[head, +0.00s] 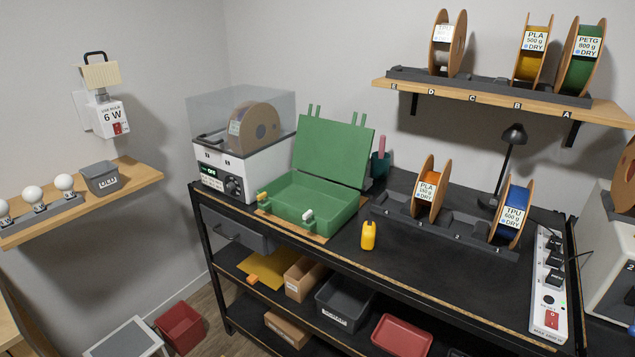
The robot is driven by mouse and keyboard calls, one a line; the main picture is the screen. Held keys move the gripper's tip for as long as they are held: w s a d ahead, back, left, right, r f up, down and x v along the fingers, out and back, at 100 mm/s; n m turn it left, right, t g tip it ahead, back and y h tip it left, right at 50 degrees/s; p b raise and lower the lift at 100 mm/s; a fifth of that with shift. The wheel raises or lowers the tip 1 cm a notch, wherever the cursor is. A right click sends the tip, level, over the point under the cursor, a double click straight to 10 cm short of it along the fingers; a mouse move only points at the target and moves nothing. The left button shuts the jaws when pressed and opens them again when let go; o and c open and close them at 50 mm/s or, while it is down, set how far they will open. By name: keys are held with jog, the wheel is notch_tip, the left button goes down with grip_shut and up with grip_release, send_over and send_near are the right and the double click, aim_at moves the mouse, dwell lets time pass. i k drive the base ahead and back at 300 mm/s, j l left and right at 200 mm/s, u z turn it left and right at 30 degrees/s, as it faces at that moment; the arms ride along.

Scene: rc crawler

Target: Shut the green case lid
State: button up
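The green case (300,215) sits on a wooden board on the black workbench, left of the middle in the head view. Its lid (333,150) stands open, tilted up at the back of the case. The case's inside looks empty from here. My gripper is not in the head view.
A white filament dryer (240,165) stands close left of the case. The bench (440,285) is clear at front right.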

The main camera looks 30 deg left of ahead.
aim_at(337, 152)
jog(key=i+j+u, duration=0.1)
jog(key=u, duration=1.2)
